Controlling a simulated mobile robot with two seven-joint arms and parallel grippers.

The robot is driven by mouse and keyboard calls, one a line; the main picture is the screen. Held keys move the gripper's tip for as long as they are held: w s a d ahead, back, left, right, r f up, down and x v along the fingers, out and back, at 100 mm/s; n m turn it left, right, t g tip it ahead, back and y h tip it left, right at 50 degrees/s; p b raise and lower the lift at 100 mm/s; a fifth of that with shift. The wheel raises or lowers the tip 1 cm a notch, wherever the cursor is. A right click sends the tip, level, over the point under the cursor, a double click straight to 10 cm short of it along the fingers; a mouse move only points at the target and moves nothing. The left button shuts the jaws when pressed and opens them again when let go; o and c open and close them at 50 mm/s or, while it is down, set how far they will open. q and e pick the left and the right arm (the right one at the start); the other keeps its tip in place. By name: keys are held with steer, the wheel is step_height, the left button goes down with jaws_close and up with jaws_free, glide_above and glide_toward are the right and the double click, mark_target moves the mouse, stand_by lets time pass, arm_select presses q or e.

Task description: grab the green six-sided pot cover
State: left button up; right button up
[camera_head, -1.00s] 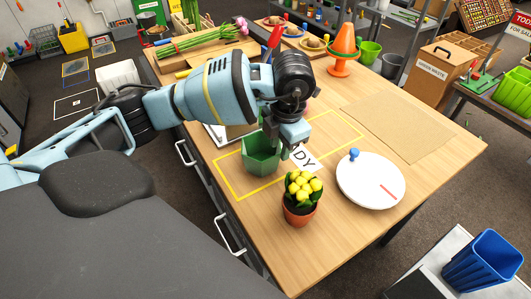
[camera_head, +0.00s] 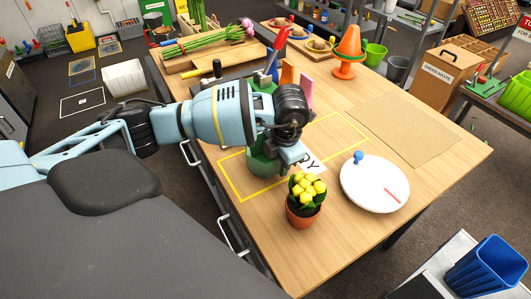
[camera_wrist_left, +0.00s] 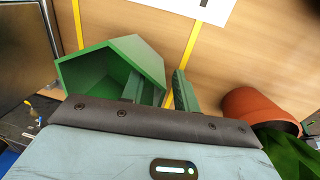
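The green six-sided pot cover (camera_head: 260,166) stands on the wooden table inside a yellow outline, partly hidden by my left arm. The left wrist view shows its open mouth and hollow inside (camera_wrist_left: 97,72). My left gripper (camera_head: 284,166) is low at the cover's right side. In the left wrist view its two fingers (camera_wrist_left: 160,91) are apart, one over the cover's mouth and one outside its wall, with the rim between them. I see no firm contact. My right gripper is not in view.
A potted plant with yellow blooms (camera_head: 303,199) stands close to the right of my left gripper. A white round disc (camera_head: 372,184) with a blue knob lies further right. A brown mat (camera_head: 405,128) lies behind it. An orange cone (camera_head: 347,52) stands at the back.

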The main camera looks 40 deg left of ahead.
arm_select(q)
jaws_close()
stand_by(0.3)
step_height(320, 180, up, 10)
stand_by(0.5)
